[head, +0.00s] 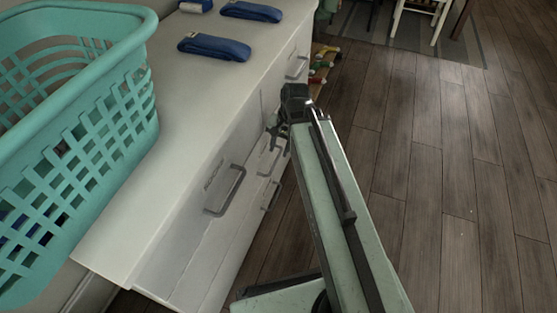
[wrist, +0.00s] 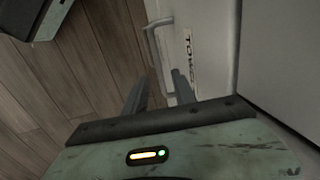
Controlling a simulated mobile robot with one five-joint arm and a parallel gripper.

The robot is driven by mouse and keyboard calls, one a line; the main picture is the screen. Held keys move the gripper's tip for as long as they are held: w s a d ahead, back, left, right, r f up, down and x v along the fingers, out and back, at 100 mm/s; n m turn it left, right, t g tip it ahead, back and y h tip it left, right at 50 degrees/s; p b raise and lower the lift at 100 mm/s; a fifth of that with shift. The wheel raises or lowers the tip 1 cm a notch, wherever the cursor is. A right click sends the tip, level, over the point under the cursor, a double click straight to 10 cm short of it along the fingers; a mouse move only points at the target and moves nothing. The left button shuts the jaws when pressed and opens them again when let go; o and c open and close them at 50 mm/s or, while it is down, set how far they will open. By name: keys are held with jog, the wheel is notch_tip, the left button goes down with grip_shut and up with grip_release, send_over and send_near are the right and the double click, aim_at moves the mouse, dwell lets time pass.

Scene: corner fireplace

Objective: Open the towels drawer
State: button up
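The towels drawer front (wrist: 209,45) is white and fills the upper right of the wrist view. A grey bar handle (wrist: 152,45) stands off beside the label, just beyond my fingertips. My gripper (wrist: 160,82) is open, with nothing between its two fingers. In the head view my gripper (head: 276,128) is close to the side of the white cabinet and hides part of the drawer fronts. The drawers there look shut. I cannot tell whether a finger touches the handle.
The white cabinet top (head: 170,110) carries a teal laundry basket (head: 125,90) and folded blue towels (head: 214,47). A nearer drawer handle (head: 238,180) sticks out. Wooden floor (head: 430,190) lies open to the right. Colourful items (head: 322,62) stand beyond the cabinet.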

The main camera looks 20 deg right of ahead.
aim_at(276, 160)
jog(key=f+b, duration=0.2)
jog(key=f, duration=0.1)
jog(key=f+b, duration=0.1)
jog(key=f, duration=0.1)
jog(key=shift+w+a+b, duration=0.25)
jog(key=shift+a+b, duration=0.05)
jog(key=shift+r, duration=0.1)
grip_shut()
dwell(0.9)
